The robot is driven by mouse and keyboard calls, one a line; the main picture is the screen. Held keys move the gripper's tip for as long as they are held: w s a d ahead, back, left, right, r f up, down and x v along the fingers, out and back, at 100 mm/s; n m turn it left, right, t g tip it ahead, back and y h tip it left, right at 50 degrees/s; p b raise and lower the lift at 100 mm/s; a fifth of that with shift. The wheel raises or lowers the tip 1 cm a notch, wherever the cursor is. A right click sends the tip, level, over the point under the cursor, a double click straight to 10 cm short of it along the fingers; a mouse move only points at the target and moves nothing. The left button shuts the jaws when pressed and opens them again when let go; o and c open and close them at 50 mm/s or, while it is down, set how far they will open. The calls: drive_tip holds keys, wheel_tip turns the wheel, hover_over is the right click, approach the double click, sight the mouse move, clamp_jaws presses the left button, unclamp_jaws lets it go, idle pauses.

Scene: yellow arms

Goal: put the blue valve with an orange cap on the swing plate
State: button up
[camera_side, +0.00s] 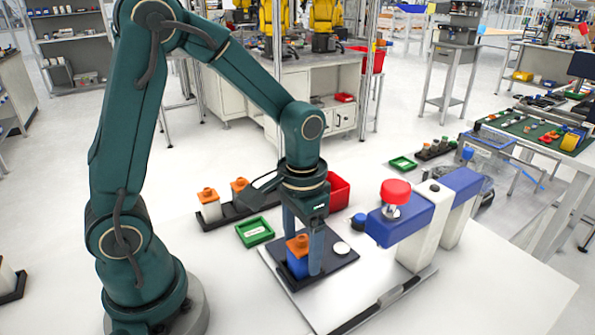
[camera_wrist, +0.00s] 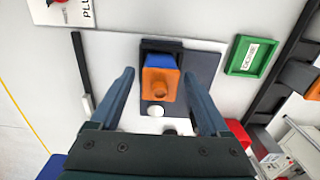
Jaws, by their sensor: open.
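The blue valve with an orange cap (camera_side: 298,264) stands upright on the dark swing plate (camera_side: 335,262), toward its near left part. It also shows in the wrist view (camera_wrist: 160,84), with its orange cap facing the camera. My gripper (camera_side: 302,250) points down over the plate and is open. In the wrist view, my gripper (camera_wrist: 159,75) has one finger on each side of the valve, with a visible gap on both sides. A white disc (camera_side: 341,248) lies on the plate to the right of the valve. The valve's base is partly hidden in the side view.
A green tray (camera_side: 254,232) and white valves with orange caps (camera_side: 209,205) on a black rack stand to the left. A red bin (camera_side: 338,190) is behind my gripper. A blue and white fixture with a red knob (camera_side: 396,191) stands close at right.

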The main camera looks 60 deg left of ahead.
wheel_tip(320, 180, up, 10)
drive_tip(key=shift+r, duration=0.1)
drive_tip(key=shift+s+r, duration=0.15)
drive_tip(key=shift+r, duration=0.25)
drive_tip(key=t, duration=0.6)
approach(296, 247)
drive_tip(key=shift+s+d+r, duration=0.25)
drive_tip(key=shift+s+r, duration=0.55)
drive_tip(key=shift+r, duration=0.15)
